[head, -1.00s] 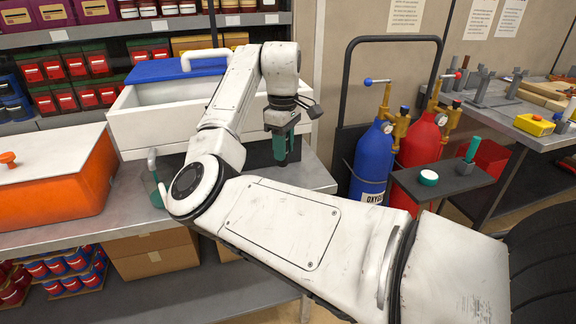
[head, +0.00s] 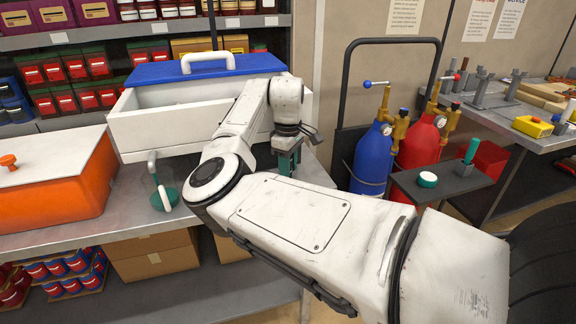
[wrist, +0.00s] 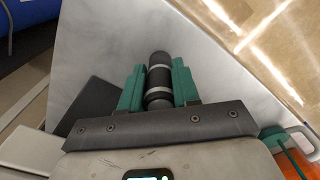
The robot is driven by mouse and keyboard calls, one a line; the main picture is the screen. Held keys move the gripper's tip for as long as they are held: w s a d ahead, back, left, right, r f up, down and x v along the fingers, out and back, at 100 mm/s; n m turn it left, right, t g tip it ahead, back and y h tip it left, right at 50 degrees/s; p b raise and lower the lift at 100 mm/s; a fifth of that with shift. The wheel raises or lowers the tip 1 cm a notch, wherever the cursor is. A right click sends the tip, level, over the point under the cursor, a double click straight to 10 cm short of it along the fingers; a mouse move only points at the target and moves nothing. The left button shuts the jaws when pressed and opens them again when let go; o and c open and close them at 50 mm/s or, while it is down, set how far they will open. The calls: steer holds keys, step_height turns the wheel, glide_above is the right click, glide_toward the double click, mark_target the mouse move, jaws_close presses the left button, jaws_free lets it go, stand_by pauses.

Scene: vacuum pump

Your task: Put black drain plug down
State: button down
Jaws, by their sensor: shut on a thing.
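My gripper (head: 288,166) is low over the grey metal table in front of the white box, at the table's right part. In the wrist view its two teal fingers (wrist: 158,88) are shut on the black drain plug (wrist: 159,78), a short dark cylinder with a lighter band. The plug's end sticks out past the fingertips, over the table's bare grey surface (wrist: 215,85). In the head view the plug is hard to make out behind the fingers and wrist. I cannot tell whether it touches the table.
The white box (head: 150,128) with a blue lid (head: 165,72) stands close behind my gripper. A teal item with a pale handle (head: 165,198) and an orange box (head: 60,185) are to the left. Blue (head: 372,160) and red (head: 418,148) gas cylinders stand right, past the table's edge.

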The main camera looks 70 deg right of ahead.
steer(key=shift+f, duration=0.1)
steer(key=c, duration=0.8)
jaws_free()
step_height(320, 180, up, 12)
steer(key=shift+r, duration=0.15)
